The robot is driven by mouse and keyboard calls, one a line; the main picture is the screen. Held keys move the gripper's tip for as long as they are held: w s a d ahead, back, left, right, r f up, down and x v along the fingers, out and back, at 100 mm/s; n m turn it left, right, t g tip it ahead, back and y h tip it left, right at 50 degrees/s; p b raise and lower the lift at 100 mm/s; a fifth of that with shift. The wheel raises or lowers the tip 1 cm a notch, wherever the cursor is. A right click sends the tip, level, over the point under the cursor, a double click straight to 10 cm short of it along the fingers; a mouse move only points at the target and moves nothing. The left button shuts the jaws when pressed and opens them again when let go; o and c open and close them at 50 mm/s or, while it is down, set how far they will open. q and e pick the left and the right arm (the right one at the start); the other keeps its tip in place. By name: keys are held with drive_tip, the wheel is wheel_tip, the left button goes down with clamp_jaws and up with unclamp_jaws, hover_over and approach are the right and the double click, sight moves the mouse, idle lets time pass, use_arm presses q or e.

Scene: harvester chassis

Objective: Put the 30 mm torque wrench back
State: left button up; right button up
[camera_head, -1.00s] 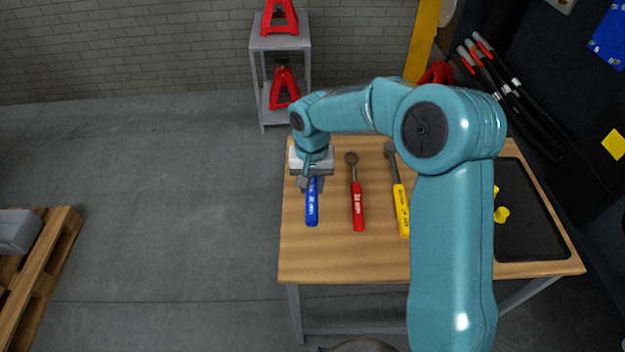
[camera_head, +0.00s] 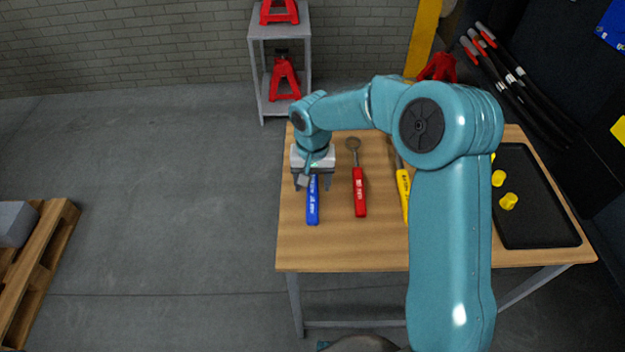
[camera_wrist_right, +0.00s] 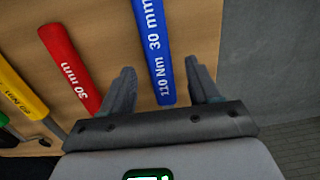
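The blue torque wrench (camera_head: 313,207) lies on the wooden table with its handle toward the front. The wrist view shows gaps between both fingers (camera_wrist_right: 160,70) and the handle. The wrench's far end is hidden under the gripper. A red wrench (camera_head: 359,192), also marked 30 mm, and a yellow wrench (camera_head: 403,192) lie to its right. My left gripper is not in view.
A black tray (camera_head: 545,225) with several yellow pieces (camera_head: 508,202) sits on the table's right side. My right arm hides part of the table. A grey shelf (camera_head: 281,32) with red jack stands is behind. A pallet (camera_head: 38,265) stands at far left. The table front (camera_head: 340,250) is clear.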

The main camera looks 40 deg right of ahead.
wheel_tip(320, 180, up, 16)
drive_tip(key=p, duration=0.1)
drive_tip(key=shift+s+r, duration=0.15)
idle(0.4)
drive_tip(key=shift+a, duration=0.15)
